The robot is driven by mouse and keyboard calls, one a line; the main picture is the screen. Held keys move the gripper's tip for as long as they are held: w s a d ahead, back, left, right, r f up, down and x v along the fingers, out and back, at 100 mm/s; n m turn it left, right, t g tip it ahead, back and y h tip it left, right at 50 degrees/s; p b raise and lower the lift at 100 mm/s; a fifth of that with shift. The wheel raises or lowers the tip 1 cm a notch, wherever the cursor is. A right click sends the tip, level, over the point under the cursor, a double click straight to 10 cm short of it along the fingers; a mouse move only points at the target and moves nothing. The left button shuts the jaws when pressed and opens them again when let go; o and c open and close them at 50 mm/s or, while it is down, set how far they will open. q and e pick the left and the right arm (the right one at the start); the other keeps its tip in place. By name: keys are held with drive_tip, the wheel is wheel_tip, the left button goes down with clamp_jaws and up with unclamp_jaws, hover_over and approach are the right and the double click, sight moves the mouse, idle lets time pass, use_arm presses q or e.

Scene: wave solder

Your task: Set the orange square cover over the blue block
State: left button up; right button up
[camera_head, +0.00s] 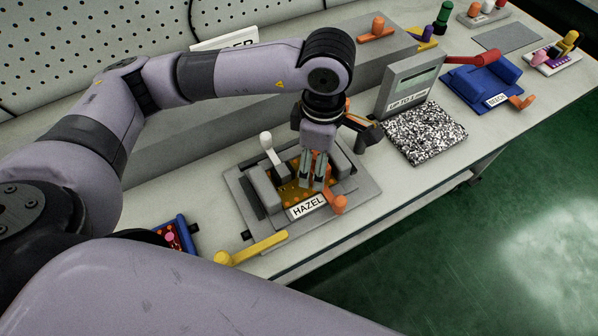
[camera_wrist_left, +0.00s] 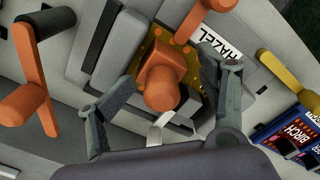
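The orange square cover (camera_wrist_left: 163,62), with a round knob on top, shows in the left wrist view over the amber board (camera_wrist_left: 191,77) of the fixture labelled HAZEL. My left gripper (camera_wrist_left: 168,84) is open, with one finger on each side of the cover and a small gap at each. In the head view this gripper (camera_head: 314,185) points down over the fixture (camera_head: 243,196) and hides most of the cover. The blue block is not visible; whether it lies under the cover I cannot tell. My right gripper is out of view.
A white lever (camera_head: 268,146) and an orange knob (camera_head: 339,204) stand on the fixture. A yellow lever (camera_head: 255,247) lies in front. A blue BIRCH unit (camera_wrist_left: 288,138) is beside it. A speckled pad (camera_head: 425,132) and a blue BEECH fixture (camera_head: 480,85) are farther right.

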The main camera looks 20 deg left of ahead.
use_arm(q)
drive_tip(key=shift+r, duration=0.2)
drive_tip(key=shift+r, duration=3.95)
